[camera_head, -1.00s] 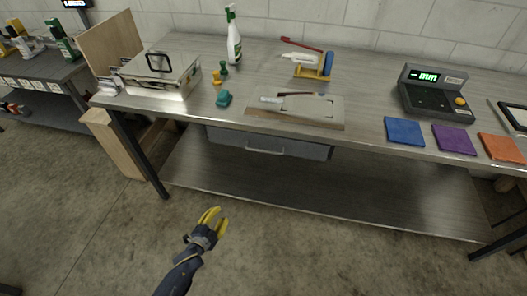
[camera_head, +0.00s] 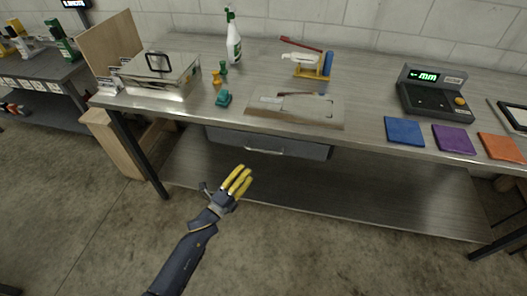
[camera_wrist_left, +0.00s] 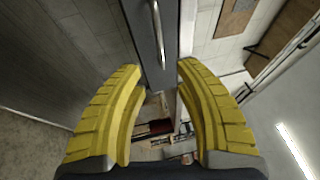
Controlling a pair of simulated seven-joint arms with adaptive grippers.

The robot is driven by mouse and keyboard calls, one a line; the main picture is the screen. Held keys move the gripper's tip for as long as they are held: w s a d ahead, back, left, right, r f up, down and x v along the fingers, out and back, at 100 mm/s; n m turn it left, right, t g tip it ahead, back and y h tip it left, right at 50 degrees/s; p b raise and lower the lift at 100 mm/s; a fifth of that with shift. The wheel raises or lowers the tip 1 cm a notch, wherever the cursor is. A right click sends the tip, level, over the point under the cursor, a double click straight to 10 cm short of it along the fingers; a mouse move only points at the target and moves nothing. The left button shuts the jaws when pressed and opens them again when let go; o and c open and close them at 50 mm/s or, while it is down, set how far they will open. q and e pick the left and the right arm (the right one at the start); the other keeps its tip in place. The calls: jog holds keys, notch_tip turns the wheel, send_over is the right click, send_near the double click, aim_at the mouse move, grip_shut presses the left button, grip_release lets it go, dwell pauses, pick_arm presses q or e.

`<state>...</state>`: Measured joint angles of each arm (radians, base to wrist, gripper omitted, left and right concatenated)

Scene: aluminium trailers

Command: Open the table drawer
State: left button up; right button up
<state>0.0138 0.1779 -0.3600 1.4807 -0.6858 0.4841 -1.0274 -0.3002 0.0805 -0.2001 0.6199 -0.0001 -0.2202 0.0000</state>
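The grey drawer (camera_head: 310,150) hangs under the front edge of the metal table (camera_head: 360,150), and its front looks flush with no visible gap. Its silver bar handle (camera_head: 265,152) runs across the drawer front. My left gripper (camera_head: 243,178) has yellow fingers and is below and slightly left of the handle, apart from it. In the left wrist view the fingers of my left gripper (camera_wrist_left: 159,66) are spread with nothing between them. The handle (camera_wrist_left: 158,32) shows there beyond the fingertips, on the drawer front (camera_wrist_left: 148,45). My right gripper is not in view.
A lower shelf (camera_head: 400,195) spans beneath the table. Table legs (camera_head: 140,155) stand at the sides. The floor in front is clear.

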aim_at(263, 151)
pick_arm(q)
jog(key=x, duration=1.1)
jog(key=shift+w+d, duration=0.25)
grip_shut()
